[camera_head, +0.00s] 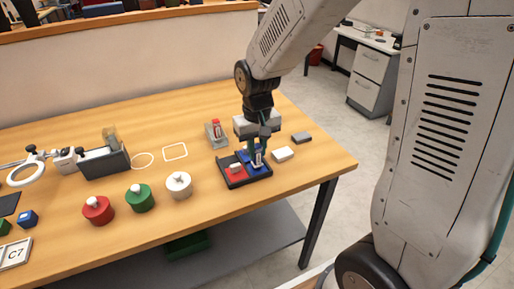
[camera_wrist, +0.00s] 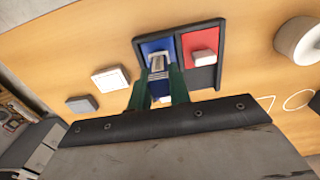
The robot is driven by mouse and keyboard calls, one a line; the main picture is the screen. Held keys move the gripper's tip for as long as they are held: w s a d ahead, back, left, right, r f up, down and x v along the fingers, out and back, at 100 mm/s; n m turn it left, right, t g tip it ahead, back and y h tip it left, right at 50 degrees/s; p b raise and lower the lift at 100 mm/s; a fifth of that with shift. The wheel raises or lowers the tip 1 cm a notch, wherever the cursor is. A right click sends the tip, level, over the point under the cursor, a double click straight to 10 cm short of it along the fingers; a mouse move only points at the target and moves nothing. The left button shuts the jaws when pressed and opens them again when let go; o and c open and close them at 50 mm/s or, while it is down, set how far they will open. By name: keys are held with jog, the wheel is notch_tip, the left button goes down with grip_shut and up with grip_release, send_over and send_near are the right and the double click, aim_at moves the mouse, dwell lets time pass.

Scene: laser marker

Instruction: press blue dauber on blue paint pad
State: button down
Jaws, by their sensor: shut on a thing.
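A black tray (camera_head: 237,184) on the table holds a red pad (camera_wrist: 190,42) and a blue pad (camera_wrist: 148,47) side by side; the tray also shows in the wrist view (camera_wrist: 221,70). My gripper (camera_head: 258,157) points down over the blue pad. In the wrist view its green fingers (camera_wrist: 159,80) are shut on the blue dauber (camera_wrist: 157,64), whose visible part looks pale grey. The dauber is at the blue pad, its lower end hidden; I cannot tell if it touches. A pale pinkish block (camera_wrist: 205,58) sits on the red pad.
A white block (camera_head: 282,153) and a grey block (camera_head: 301,137) lie right of the tray. A grey holder (camera_head: 215,137) with a red item stands behind. White (camera_head: 179,185), green (camera_head: 139,198) and red (camera_head: 98,210) knobbed cylinders stand left. The front right table corner is clear.

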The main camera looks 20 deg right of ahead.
dwell(0.5)
jog(key=shift+r, duration=3.45)
